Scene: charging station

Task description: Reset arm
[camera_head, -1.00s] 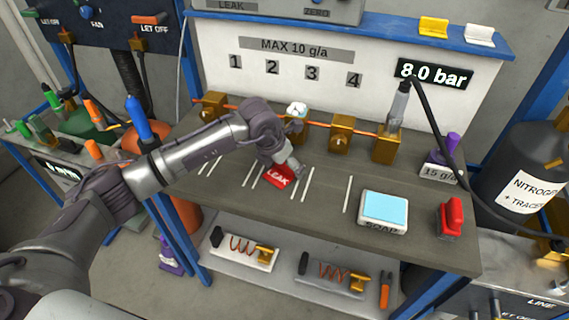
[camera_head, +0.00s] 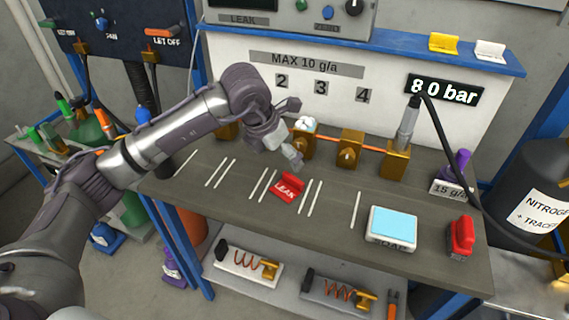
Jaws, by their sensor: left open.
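My left gripper (camera_head: 297,148) is open and empty. It hangs above the bench, in front of the brass fittings and above a red LEAK tag (camera_head: 287,187). The tag lies on the dark bench top (camera_head: 335,238) and the gripper is apart from it. My left arm comes in from the left, bent at the elbow, and hides part of the panel and the fitting behind it. My right gripper does not show.
Brass fittings (camera_head: 350,148) on an orange pipe line the back of the bench. A soap dish (camera_head: 392,227), a red clip-like object (camera_head: 462,236) and a purple-topped piece (camera_head: 457,165) stand at the right. A black hose (camera_head: 436,120) arches there. The front middle of the bench is clear.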

